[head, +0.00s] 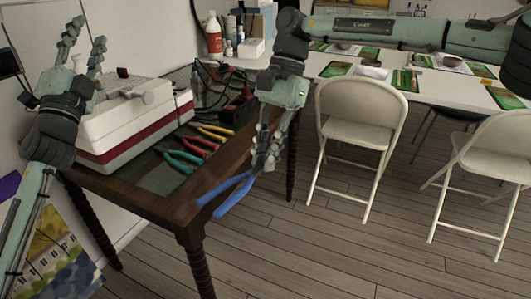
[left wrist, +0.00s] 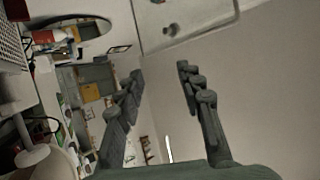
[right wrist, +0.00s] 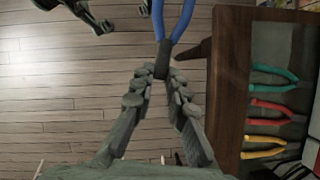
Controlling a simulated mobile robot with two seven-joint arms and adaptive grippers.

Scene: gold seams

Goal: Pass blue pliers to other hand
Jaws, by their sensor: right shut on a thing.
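The blue pliers (head: 228,193) are in my right gripper (head: 266,160), off the right front edge of the dark wooden table. In the right wrist view, the right gripper (right wrist: 162,82) is shut on the dark head end of the pliers, and the blue handles (right wrist: 172,22) point away from it. My left gripper (head: 84,45) is raised at the left, above the white and red box and well apart from the pliers. In the left wrist view, the left gripper (left wrist: 160,72) is open with nothing between its fingers.
The dark wooden table (head: 160,207) holds teal pliers (head: 182,160), red pliers (head: 198,144), yellow pliers (head: 214,133) and a white and red box (head: 135,122). White folding chairs (head: 358,125) stand at the right by a white table. The floor (head: 320,250) in front is clear.

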